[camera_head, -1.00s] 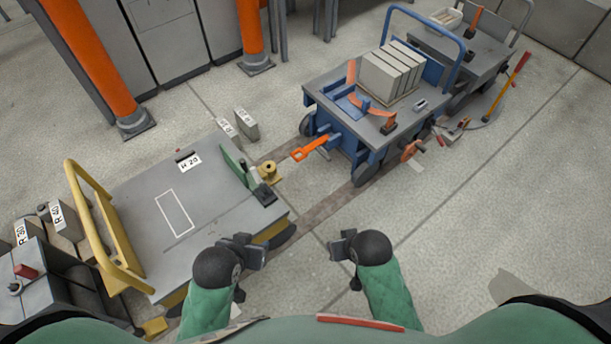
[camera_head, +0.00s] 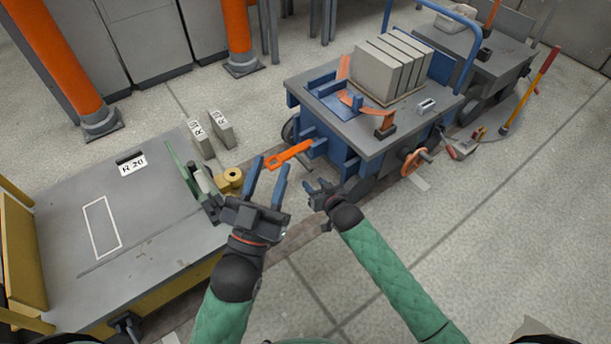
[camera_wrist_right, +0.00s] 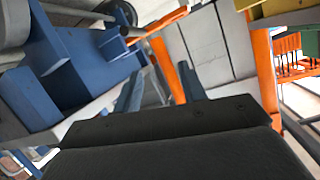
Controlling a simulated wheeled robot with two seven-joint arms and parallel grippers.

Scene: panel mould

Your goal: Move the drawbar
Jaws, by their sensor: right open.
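The orange drawbar (camera_head: 290,156) sticks out from the blue cart's (camera_head: 370,110) left end, its eye toward the yellow cart (camera_head: 120,215). My left gripper (camera_head: 268,170) is open, its two blue fingers apart and pointing up at the drawbar's eye. The eye shows between the fingertips in the head view; I cannot tell whether they touch. My right gripper (camera_head: 318,190) is open and empty, just below and right of the drawbar, near the blue cart's end. In the right wrist view its fingers (camera_wrist_right: 160,88) are apart, with the blue cart's frame at left.
A brass-coloured round fitting (camera_head: 231,178) sits at the yellow cart's near end. Two small grey blocks (camera_head: 208,132) stand on the floor behind it. Grey slabs (camera_head: 392,68) load the blue cart. An orange handwheel (camera_head: 413,160) is on its side. Floor at lower right is clear.

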